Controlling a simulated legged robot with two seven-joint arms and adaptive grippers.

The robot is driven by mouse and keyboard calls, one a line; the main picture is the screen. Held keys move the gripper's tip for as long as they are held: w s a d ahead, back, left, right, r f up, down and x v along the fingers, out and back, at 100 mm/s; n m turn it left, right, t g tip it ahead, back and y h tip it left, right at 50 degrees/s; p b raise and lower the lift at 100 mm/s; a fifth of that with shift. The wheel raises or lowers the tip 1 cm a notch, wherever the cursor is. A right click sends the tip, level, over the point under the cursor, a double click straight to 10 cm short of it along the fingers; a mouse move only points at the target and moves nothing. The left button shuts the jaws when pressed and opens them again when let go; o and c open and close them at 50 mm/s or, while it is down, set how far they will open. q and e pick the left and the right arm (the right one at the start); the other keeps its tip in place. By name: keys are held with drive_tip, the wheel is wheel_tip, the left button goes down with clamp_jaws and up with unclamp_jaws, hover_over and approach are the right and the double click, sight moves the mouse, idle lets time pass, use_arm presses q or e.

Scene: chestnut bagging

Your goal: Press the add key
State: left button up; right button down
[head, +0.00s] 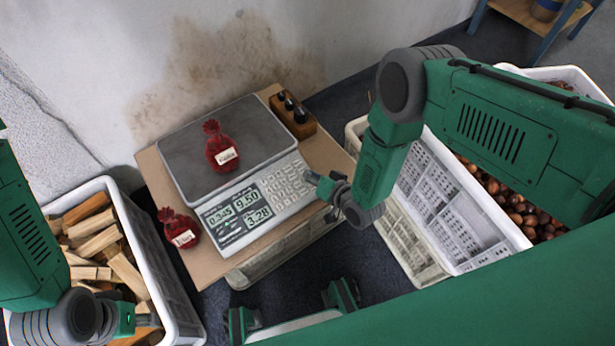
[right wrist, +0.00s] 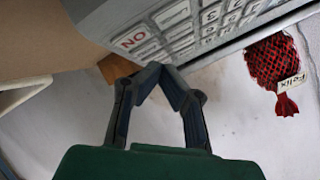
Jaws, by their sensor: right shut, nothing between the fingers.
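The scale (head: 235,115) stands on a brown board, its lit display (head: 240,213) reading 0.345, 9.50 and 3.28. Its keypad (head: 285,185) is right of the display. In the right wrist view the keys (right wrist: 175,18) are cut off at the top, one with red "NO"; I cannot make out which key is add. My right gripper (head: 312,178) is shut and empty at the keypad's right end. Its tips (right wrist: 156,68) meet close to the keys; contact cannot be told. A red net bag (head: 221,152) sits on the pan. My left gripper (head: 148,320) is barely visible at lower left, over the wood crate.
Another red bag (head: 180,230) lies on the board left of the display. A wooden block with dark knobs (head: 293,114) stands behind the scale. A crate of wood pieces (head: 179,312) is at left. A white crate (head: 440,215) and chestnuts (head: 515,205) are at right.

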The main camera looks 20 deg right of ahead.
drive_tip(key=shift+w+f+b, duration=0.15)
drive_tip(key=shift+f+b, duration=0.2)
drive_tip(key=shift+b, duration=0.05)
drive_tip(key=shift+w+f+b, duration=0.1)
drive_tip(key=shift+f+b, duration=0.2)
drive_tip(key=shift+b, duration=0.05)
idle(0.7)
drive_tip(key=shift+r, duration=0.15)
drive_tip(key=shift+s+r+p, duration=0.25)
drive_tip(key=shift+r+p, duration=0.35)
drive_tip(key=shift+p, duration=0.1)
drive_tip(key=r+p, duration=0.1)
drive_tip(key=s+r+p, duration=0.1)
drive_tip(key=r+p, duration=0.2)
drive_tip(key=r, duration=0.1)
drive_tip(key=shift+s+d+p, duration=0.25)
drive_tip(key=shift+d+p, duration=0.05)
drive_tip(key=shift+p, duration=0.1)
drive_tip(key=shift+f, duration=0.15)
